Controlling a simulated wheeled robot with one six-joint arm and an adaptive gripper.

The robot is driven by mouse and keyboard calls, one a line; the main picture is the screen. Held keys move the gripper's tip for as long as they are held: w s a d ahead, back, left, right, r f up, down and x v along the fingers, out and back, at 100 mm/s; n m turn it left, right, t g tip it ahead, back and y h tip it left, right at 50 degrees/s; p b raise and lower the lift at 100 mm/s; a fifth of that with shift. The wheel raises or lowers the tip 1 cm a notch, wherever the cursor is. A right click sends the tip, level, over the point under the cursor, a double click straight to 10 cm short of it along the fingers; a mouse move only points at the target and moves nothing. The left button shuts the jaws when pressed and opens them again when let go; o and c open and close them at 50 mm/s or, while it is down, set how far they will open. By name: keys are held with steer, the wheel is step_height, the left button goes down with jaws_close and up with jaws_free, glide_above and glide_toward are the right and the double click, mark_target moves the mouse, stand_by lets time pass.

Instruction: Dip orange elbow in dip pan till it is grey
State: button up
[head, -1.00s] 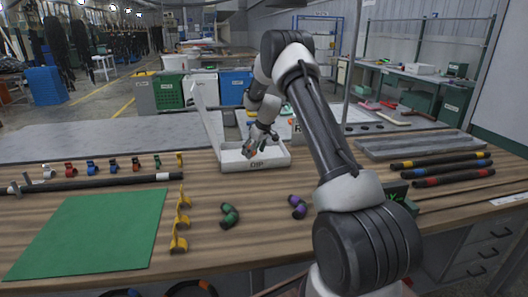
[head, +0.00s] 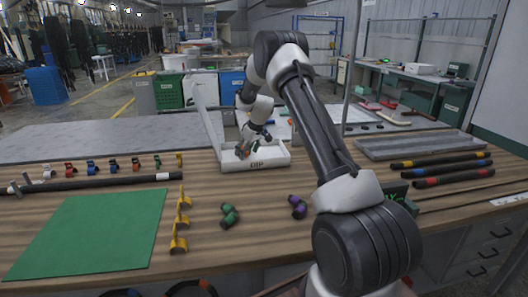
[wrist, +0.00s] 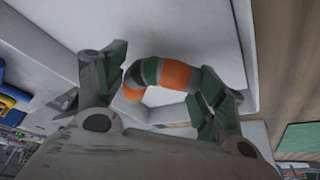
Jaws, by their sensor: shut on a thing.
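My gripper (head: 243,152) is inside the white dip pan (head: 279,161), near its left side. In the wrist view my gripper (wrist: 165,85) is shut on the orange elbow (wrist: 175,75), a curved piece between the two fingers. The elbow shows orange parts, with dark green and grey bands and a grey length at its right end. The pan's pale floor and wall (wrist: 243,45) lie behind it. Whether the elbow touches the pan floor is hard to tell.
A green elbow (head: 229,215) and a purple elbow (head: 297,206) lie in front of the pan. Yellow clips (head: 180,222) stand beside a green mat (head: 92,232). A dark hose (head: 105,181) lies at left; banded hoses (head: 440,170) lie at right.

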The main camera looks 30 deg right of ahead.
steer(key=shift+s+d, duration=0.4)
steer(key=shift+d, duration=1)
steer(key=shift+s+d, duration=0.4)
steer(key=shift+d, duration=0.95)
steer(key=shift+s+d, duration=0.4)
steer(key=shift+d, duration=1)
step_height(320, 180, up, 11)
